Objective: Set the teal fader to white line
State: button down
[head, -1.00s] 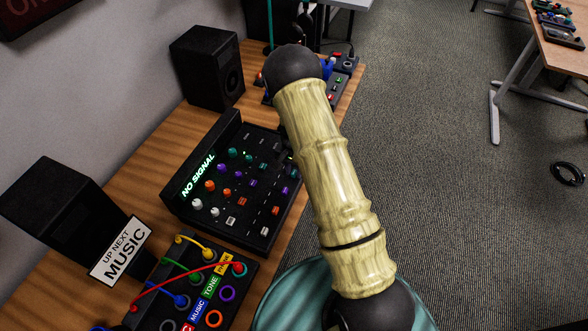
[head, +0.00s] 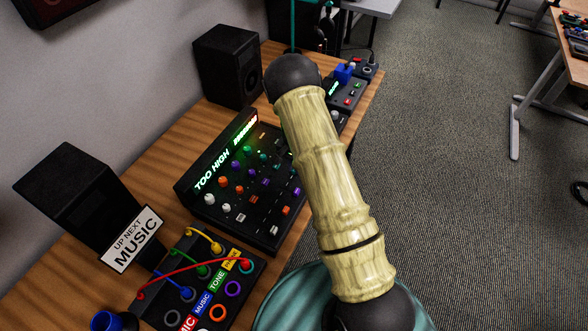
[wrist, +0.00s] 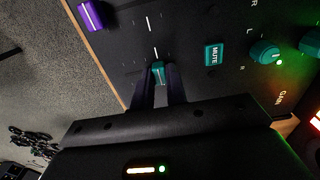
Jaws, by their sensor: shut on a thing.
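In the wrist view my gripper (wrist: 160,92) is shut on the teal fader (wrist: 158,70), with a dark finger on either side of its cap. A short white line (wrist: 155,52) shows on the black panel just beyond the cap, apart from it. My arm hides the gripper and the teal fader there.
Beside the fader are a teal MUTE button (wrist: 214,55), a teal knob (wrist: 265,52) and a purple fader (wrist: 90,15). A patch box (head: 200,285) with coloured cables stands in front of the mixer. A black speaker (head: 228,65) stands behind it.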

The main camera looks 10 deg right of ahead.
jog(key=c, duration=1.4)
grip_release()
notch_tip(320, 180, up, 18)
jog(key=b, duration=0.1)
jog(key=shift+f+b, duration=0.25)
jog(key=shift+b, duration=0.1)
jog(key=shift+s, duration=0.1)
jog(key=s+r+n+t+p, duration=0.1)
jog(key=s+r+n, duration=0.2)
jog(key=s, duration=0.9)
jog(key=s+r+n+t, duration=0.1)
jog(key=s+r+n, duration=0.3)
jog(key=s, duration=0.7)
jog(key=shift+s+a+r+n+t+p, duration=0.25)
jog(key=shift+s+a+n+t+p, duration=0.1)
jog(key=shift+n, duration=0.25)
